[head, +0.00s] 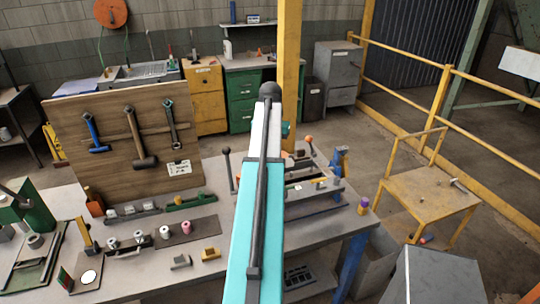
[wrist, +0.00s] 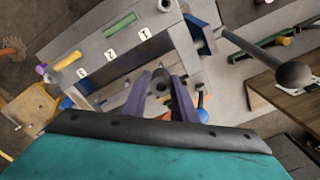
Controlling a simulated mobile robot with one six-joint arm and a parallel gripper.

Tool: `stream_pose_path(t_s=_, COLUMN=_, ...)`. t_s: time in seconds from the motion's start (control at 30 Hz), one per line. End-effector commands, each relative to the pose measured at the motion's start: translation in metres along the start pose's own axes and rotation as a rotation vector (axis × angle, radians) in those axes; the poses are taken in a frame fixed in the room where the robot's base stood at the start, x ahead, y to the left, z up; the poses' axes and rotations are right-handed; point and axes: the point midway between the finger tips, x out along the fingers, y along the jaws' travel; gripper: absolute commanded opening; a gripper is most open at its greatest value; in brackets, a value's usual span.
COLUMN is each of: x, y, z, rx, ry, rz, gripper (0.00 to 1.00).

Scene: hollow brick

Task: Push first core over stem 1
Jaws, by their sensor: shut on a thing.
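In the wrist view my gripper (wrist: 163,84) has its two purple fingers shut on a dark grey hollow cylinder (wrist: 160,78), which looks like the first core. The open end of its bore shows between the fingertips. The core is at the edge of a grey metal fixture (wrist: 95,43) with several small numbered labels (wrist: 145,33). I cannot make out stem 1 or tell whether the core is around it. In the head view the fixture (head: 318,202) stands at the right of the bench, partly behind my arm, and my gripper is hidden there.
A lever with a dark ball knob (wrist: 292,74) rises close to the gripper's right in the wrist view. The bench (head: 215,262) holds a strip with small cylinders (head: 187,227) and a wooden tool board (head: 125,150). A yellow post (head: 289,70) stands behind.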

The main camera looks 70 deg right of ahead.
Motion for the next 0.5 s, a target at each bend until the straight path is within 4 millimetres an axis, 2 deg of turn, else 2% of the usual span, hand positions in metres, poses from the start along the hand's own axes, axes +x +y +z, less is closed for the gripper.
stream_pose_path(t_s=0.5, x=0.036, y=-0.001, z=0.001, rx=-0.001, ry=-0.001, rz=0.000, gripper=0.03)
